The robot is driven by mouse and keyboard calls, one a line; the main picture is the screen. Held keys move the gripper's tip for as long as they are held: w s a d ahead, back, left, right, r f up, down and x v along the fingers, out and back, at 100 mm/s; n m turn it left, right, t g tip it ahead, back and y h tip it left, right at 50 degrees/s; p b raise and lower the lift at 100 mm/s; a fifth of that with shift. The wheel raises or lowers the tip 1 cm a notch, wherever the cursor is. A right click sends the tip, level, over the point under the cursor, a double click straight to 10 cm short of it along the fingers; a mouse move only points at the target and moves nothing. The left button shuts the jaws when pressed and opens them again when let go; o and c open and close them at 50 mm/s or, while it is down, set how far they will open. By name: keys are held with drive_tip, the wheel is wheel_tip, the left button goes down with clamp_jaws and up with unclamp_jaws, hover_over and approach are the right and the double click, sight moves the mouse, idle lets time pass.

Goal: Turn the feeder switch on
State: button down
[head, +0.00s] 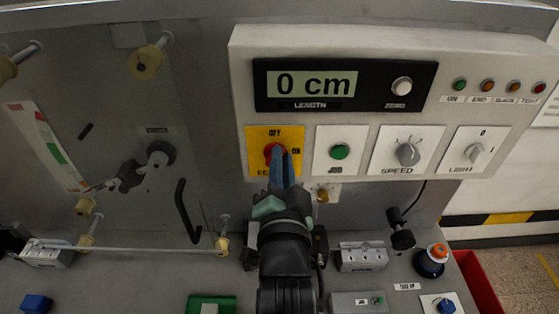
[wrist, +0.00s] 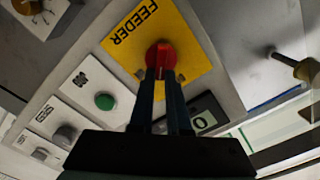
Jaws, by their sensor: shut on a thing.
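The feeder switch (head: 272,151) is a red rotary knob on a yellow plate (head: 259,168), with OFF marked above it and ON at its right. It also shows in the wrist view (wrist: 161,54), on the yellow plate under the FEEDER label (wrist: 131,21). My gripper (head: 278,158) reaches up to the panel from below. In the wrist view its dark fingers (wrist: 160,76) are shut on the red knob, one on each side of its grip. The fingers cover part of the knob and the label in the head view, and I cannot tell clearly which mark the knob points to.
Right of the feeder plate are a green button (head: 340,152), the SPEED knob (head: 408,154) and the LIGHT knob (head: 475,153). The display (head: 312,84) above reads 0 cm. A black hook (head: 187,212) and rollers (head: 146,63) stick out at the left.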

drive_tip(key=m, duration=0.4)
drive_tip(key=shift+d+f+m, duration=0.2)
drive_tip(key=shift+f+m, duration=0.05)
drive_tip(key=shift+m, duration=0.15)
drive_tip(key=shift+f+m+p, duration=0.15)
drive_tip(key=shift+m, duration=0.95)
drive_tip(key=shift+f+m+p, duration=0.15)
drive_tip(key=shift+m, duration=0.95)
drive_tip(key=c, duration=0.9)
unclamp_jaws()
drive_tip(key=shift+s, duration=0.1)
drive_tip(key=shift+s+b, duration=1.35)
drive_tip(key=shift+s, duration=5.05)
